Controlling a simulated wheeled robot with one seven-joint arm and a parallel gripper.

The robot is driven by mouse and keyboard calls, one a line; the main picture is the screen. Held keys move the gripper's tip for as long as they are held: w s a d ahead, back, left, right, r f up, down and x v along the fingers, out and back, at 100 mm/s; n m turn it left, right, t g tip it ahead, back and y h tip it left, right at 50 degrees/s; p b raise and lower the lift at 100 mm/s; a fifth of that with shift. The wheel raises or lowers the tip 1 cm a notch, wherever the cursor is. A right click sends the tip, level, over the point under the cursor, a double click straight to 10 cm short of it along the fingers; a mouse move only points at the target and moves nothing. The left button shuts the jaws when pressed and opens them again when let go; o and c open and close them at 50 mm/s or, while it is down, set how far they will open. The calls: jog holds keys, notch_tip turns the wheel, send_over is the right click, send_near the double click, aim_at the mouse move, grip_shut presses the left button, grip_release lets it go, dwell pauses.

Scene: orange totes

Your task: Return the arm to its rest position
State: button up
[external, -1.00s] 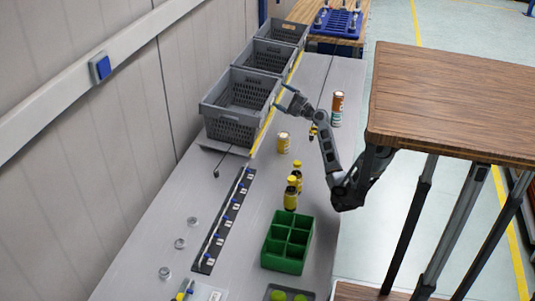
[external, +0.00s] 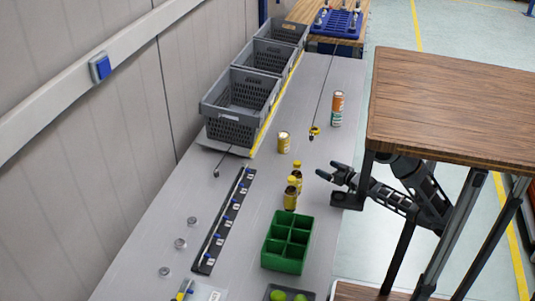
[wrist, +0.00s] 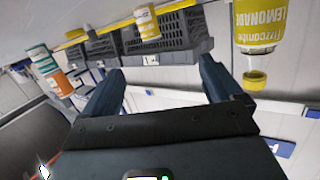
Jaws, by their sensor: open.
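My gripper (external: 327,169) is open and empty, low over the right side of the grey table in the external view. My arm is folded back to the right, partly hidden by the wooden-topped stand. In the wrist view my gripper (wrist: 160,72) shows both dark fingers spread, with nothing between them. Two yellow-capped bottles (external: 291,197) stand just left of the gripper. A lemonade bottle (wrist: 262,35) appears upside down at the top right of the wrist view, beyond the right finger.
The wooden-topped stand (external: 455,110) is beside my arm. A green divided box (external: 303,246) is nearer the camera. A yellow can (external: 284,143) and an orange-and-white can (external: 337,108) stand farther back. Grey crates (external: 224,132) line the left. Open table lies between the cans and gripper.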

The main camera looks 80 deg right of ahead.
aim_at(333, 230)
jog(key=s+a+f+n+y+b, duration=0.1)
jog(key=a, duration=0.3)
jog(key=s+a+f+n+y+b, duration=0.1)
jog(key=a+f+n+y+b, duration=0.1)
jog(key=a, duration=0.3)
jog(key=s+a+f+n+t+y+b, duration=0.1)
jog(key=a+f+n+b, duration=0.1)
jog(key=a, duration=0.2)
jog(key=shift+a+f+y, duration=0.2)
jog(key=shift+a+y, duration=0.1)
jog(key=shift+y, duration=0.1)
jog(key=s+a+y+b, duration=0.1)
jog(key=a, duration=0.2)
jog(key=s+a+n+y+b, duration=0.1)
jog(key=a, duration=0.3)
jog(key=s+a+f+n+y+b, duration=0.1)
jog(key=s+a, duration=0.1)
jog(key=a, duration=0.2)
jog(key=shift+a+b, duration=0.25)
jog(key=shift+b, duration=0.05)
